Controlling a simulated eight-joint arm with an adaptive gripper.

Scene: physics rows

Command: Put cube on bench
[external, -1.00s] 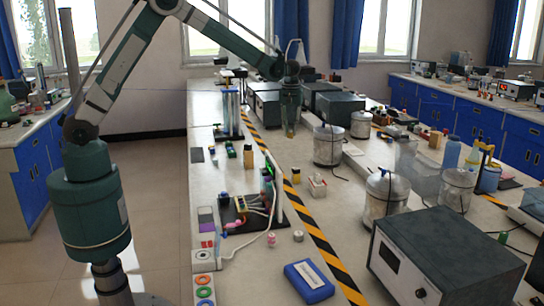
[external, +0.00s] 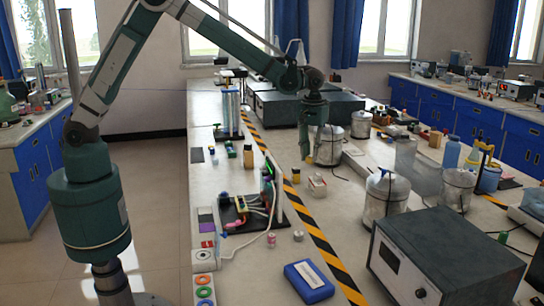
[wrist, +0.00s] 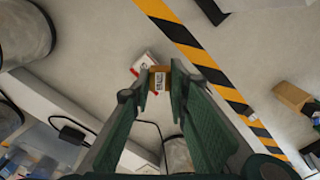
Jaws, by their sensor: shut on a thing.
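My gripper (wrist: 157,93) points down and is shut on a small brown cube with a white label (wrist: 159,80), held between the fingertips in the wrist view. In the external view my gripper (external: 306,155) hangs over the middle of the long pale bench (external: 270,205), to the right of the yellow-black striped tape. The cube is too small there to make out clearly at the fingertips. The bench surface shows beneath the cube in the wrist view; the exact height above it is hard to tell.
A small white and red box (external: 317,185) lies just below my gripper and shows behind the cube in the wrist view (wrist: 146,66). Metal canisters (external: 386,195) stand to the right. A blue case (external: 309,281) lies near the front.

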